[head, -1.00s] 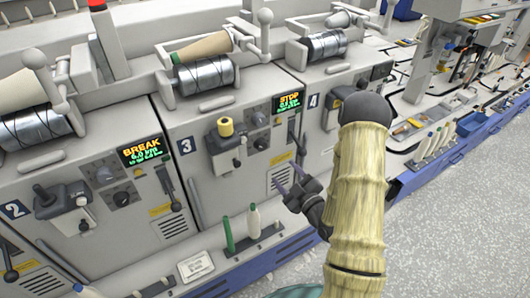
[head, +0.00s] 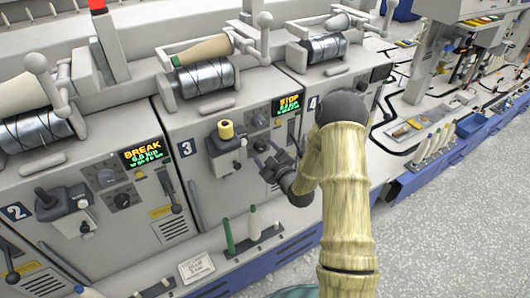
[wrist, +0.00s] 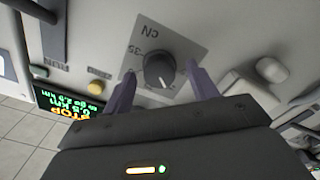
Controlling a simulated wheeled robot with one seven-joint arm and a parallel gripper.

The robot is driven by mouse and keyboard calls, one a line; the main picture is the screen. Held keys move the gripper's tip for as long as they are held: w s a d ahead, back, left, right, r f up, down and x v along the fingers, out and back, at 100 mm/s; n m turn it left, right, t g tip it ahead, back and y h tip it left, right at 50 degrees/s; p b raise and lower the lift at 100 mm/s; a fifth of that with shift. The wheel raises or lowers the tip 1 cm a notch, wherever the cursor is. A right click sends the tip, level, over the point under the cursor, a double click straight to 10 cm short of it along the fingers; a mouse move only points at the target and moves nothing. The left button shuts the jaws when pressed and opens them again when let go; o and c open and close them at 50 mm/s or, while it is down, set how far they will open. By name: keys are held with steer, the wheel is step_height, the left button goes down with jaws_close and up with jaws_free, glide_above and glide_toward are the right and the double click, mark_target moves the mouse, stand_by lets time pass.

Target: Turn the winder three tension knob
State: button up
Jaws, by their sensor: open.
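The tension knob of winder three is a dark round dial with a pale pointer line, on a grey plate marked "CN" and "35". In the wrist view the knob (wrist: 158,70) lies between my two purple fingers, with gaps showing on both sides. In the head view the knob (head: 261,145) is small, just by the fingertips. My gripper (head: 265,152) is open in front of the panel of winder three (head: 205,170). It also shows in the wrist view (wrist: 161,72), with nothing held. Whether the fingertips reach the knob's depth is unclear.
The STOP display (head: 288,104) is above right of the knob. A yellow-topped unit (head: 226,130) projects from the panel to the left. In the wrist view a yellow button (wrist: 96,87) and a pale rounded part (wrist: 272,68) flank the plate.

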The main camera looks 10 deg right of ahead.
steer(key=c, duration=1)
steer(key=shift+m, duration=0.4)
steer(key=m+b, duration=0.1)
steer(key=m, duration=0.8)
steer(key=m+p, duration=0.1)
steer(key=m, duration=0.4)
steer(key=m+p, duration=0.1)
steer(key=m, duration=0.4)
steer(key=shift+f, duration=0.1)
